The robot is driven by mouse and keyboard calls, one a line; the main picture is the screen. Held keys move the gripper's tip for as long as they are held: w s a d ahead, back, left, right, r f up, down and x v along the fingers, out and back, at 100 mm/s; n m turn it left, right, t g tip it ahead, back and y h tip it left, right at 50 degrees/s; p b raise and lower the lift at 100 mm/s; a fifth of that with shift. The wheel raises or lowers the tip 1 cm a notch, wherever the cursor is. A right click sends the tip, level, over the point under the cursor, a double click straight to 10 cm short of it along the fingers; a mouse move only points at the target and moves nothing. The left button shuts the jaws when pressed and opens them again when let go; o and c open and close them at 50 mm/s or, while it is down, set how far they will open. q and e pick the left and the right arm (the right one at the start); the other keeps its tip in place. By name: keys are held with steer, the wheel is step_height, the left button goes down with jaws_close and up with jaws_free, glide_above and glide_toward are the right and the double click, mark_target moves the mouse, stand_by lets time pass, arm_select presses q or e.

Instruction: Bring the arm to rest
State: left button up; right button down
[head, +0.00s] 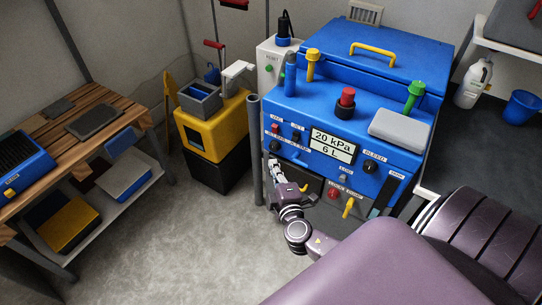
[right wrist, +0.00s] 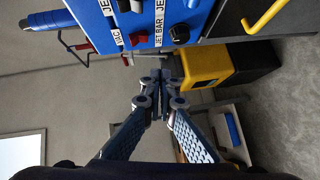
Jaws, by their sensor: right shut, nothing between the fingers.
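My right arm reaches up from the bottom right of the head view. My right gripper (head: 275,163) is in front of the left part of the blue machine's (head: 330,105) lower front, beside a grey post. Whether it touches the panel cannot be told in the head view. In the right wrist view, the two fingers of the right gripper (right wrist: 161,88) come together with nothing held between them. The machine's front panel (right wrist: 160,20) is just above them in that view. My left gripper does not show.
The machine's display (head: 332,145) reads 20 kPa and 6 L. A yellow and black unit (head: 212,135) stands left of the machine. A wooden workbench (head: 125,95) is further left. A yellow lever (head: 348,207) sticks out right of my gripper. The floor (head: 180,240) in front is clear.

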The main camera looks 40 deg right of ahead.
steer(key=shift+s+a+f, duration=0.1)
steer(key=shift+s+a, duration=0.15)
steer(key=shift+s, duration=0.45)
steer(key=s+f+m+g+y, duration=0.1)
steer(key=s+f+g, duration=0.3)
steer(key=f, duration=0.6)
steer(key=s+a+f+m+g+y, duration=0.1)
steer(key=s+f, duration=0.5)
steer(key=f, duration=0.3)
steer(key=s+f+m+g+y, duration=0.1)
steer(key=s+f+g, duration=0.2)
steer(key=s+f, duration=0.5)
steer(key=s+a+f+m+g+y, duration=0.1)
steer(key=s+a+f+m+g, duration=0.1)
steer(key=s+f, duration=0.3)
steer(key=s+a+f+m+g+y, duration=0.1)
steer(key=s+a+f, duration=0.4)
steer(key=s, duration=0.6)
steer(key=s+a+f+m+g+y, duration=0.1)
steer(key=s+a+f+m+g, duration=0.2)
steer(key=s+f, duration=0.3)
steer(key=s, duration=0.3)
steer(key=shift+a+f+m, duration=0.25)
steer(key=shift+f+m, duration=0.05)
